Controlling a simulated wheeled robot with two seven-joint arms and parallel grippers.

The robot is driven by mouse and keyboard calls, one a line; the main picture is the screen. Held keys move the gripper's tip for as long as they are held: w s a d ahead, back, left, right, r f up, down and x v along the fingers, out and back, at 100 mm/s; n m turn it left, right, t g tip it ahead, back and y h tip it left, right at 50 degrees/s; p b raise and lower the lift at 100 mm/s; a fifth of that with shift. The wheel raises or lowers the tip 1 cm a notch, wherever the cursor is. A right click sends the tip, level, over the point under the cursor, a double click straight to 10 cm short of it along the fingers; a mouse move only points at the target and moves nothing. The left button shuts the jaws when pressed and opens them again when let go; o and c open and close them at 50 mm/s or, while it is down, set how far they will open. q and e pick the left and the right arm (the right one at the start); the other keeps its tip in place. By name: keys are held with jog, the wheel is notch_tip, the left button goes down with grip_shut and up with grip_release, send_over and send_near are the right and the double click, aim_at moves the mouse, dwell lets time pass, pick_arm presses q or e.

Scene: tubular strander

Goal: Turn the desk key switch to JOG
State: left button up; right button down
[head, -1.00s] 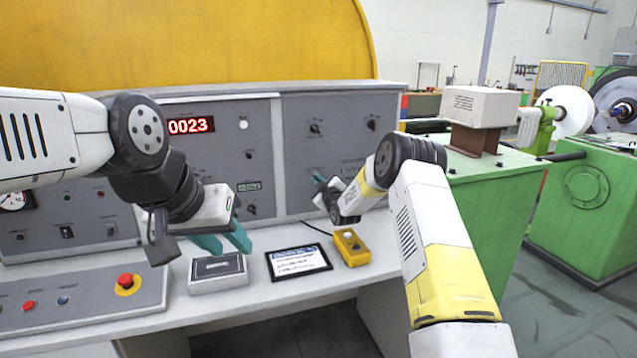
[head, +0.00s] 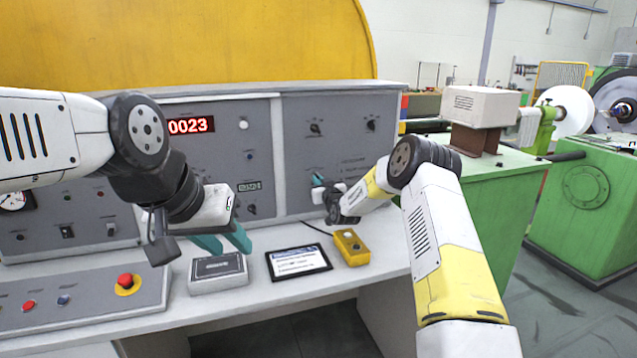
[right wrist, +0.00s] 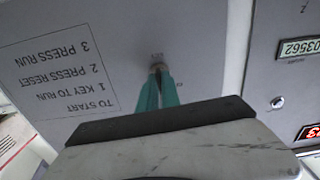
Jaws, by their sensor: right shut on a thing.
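The key switch (right wrist: 157,67) is on the grey desk panel in the right wrist view, a small round brass-coloured fitting with tiny lettering around it. My right gripper (right wrist: 159,86) has its teal fingers closed together on it, hiding most of the key. The lettering is too small to read, so the key's position cannot be told. In the head view my right gripper (head: 318,181) is at the lower part of the right panel section. My left gripper (head: 222,243) hangs over the desk with its teal fingers apart and nothing between them.
A yellow button box (head: 351,248), a framed card (head: 298,262) and a grey box (head: 218,273) sit on the desk. A red emergency button (head: 125,281) is at the left. Printed start instructions (right wrist: 58,68) are beside the switch.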

jog(key=shift+m, duration=0.4)
jog(key=c, duration=1.6)
grip_release()
jog(key=shift+o, duration=0.2)
jog(key=v, duration=0.8)
